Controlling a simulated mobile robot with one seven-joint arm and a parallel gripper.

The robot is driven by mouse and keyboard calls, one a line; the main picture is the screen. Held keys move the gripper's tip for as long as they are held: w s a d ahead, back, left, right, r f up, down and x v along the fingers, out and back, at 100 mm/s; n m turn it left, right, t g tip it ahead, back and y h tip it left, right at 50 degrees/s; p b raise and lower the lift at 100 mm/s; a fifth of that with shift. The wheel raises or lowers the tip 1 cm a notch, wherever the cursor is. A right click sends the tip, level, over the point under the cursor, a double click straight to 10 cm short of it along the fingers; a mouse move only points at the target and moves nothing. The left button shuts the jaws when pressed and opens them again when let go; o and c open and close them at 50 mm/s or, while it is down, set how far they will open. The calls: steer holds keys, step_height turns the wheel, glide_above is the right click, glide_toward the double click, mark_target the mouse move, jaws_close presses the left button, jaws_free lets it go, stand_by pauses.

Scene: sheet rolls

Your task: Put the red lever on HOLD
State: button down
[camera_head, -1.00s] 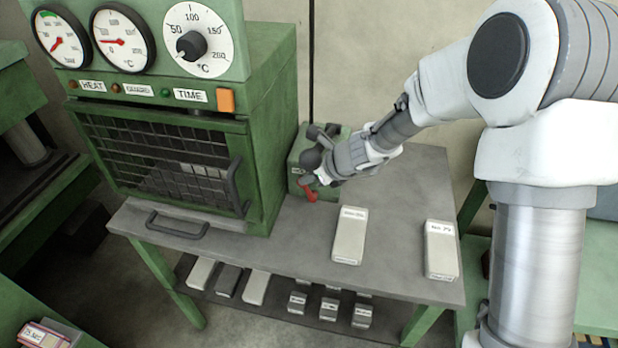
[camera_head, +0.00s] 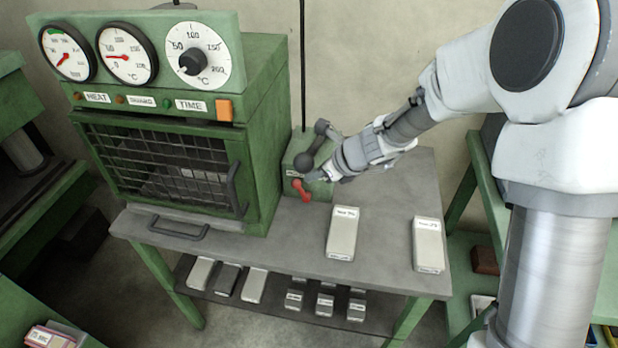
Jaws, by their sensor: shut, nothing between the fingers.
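The red lever (camera_head: 301,189) sits on the front of a small green box (camera_head: 292,161) on the table, right of the oven. It slants, with its lower end toward the right. A label above the lever is partly hidden and too small to read. My gripper (camera_head: 312,176) is shut and empty, just right of and above the lever, in front of the box. Whether it touches the lever I cannot tell.
The green oven (camera_head: 180,150) stands directly left. Two pale blocks (camera_head: 343,233) (camera_head: 428,244) lie on the grey table (camera_head: 384,210). Several smaller blocks sit on the shelf below.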

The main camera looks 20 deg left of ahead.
step_height(320, 180, up, 6)
steer(key=s+d+p, duration=0.1)
steer(key=s, duration=0.1)
steer(key=shift+d+f, duration=0.15)
steer(key=shift+f, duration=0.05)
